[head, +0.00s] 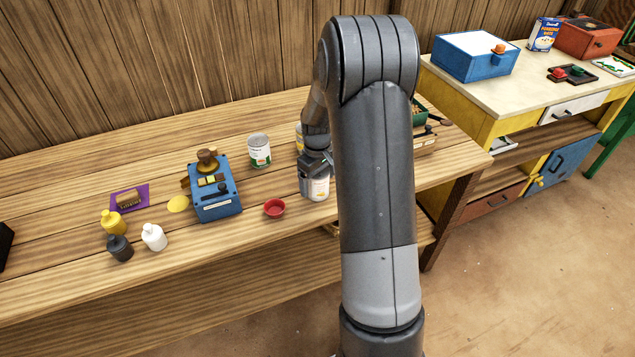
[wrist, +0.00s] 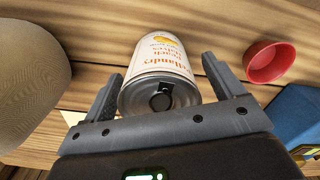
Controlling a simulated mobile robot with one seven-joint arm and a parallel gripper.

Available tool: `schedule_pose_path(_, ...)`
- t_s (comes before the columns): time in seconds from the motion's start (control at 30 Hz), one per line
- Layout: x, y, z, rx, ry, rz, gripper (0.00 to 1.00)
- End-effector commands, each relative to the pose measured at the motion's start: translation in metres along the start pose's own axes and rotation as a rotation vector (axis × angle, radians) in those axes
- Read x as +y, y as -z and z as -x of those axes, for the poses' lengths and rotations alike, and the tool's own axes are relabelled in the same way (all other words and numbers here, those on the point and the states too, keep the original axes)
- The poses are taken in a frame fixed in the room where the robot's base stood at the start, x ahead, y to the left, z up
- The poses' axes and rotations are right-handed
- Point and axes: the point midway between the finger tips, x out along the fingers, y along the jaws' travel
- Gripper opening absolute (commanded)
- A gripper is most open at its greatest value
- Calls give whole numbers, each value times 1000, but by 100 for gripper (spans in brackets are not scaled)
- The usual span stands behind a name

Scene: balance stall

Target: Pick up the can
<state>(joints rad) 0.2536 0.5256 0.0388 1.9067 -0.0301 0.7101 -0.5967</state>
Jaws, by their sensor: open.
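A can with a white label, orange lettering and a bare metal end (wrist: 165,60) lies between the two fingers of my gripper (wrist: 160,82) in the wrist view. The fingers are open, one on each side of it; I cannot tell whether either touches it. In the head view the can's pale lower part (head: 317,190) shows on the wooden bench under my gripper (head: 316,168). My gripper hides its top there. Another can with a white and green label (head: 259,151) stands to the left. A yellowish can (head: 299,138) is partly hidden behind my arm.
A small red bowl (head: 274,208) is just left of the can, also in the wrist view (wrist: 268,62). A blue scale-like box (head: 214,195) stands farther left. Yellow (head: 113,222), black (head: 120,248) and white (head: 153,237) weights stand near the front edge. Bare bench lies behind.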

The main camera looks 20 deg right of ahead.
Motion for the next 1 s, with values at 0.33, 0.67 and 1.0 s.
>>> schedule_pose_path(0.33, 0, 0, 1, 0, 0, 0, 66)
schedule_pose_path(0.67, 0, 0, 1, 0, 0, 0, 39)
schedule_pose_path(1.0, 0, 0, 1, 1, -1, 0, 28)
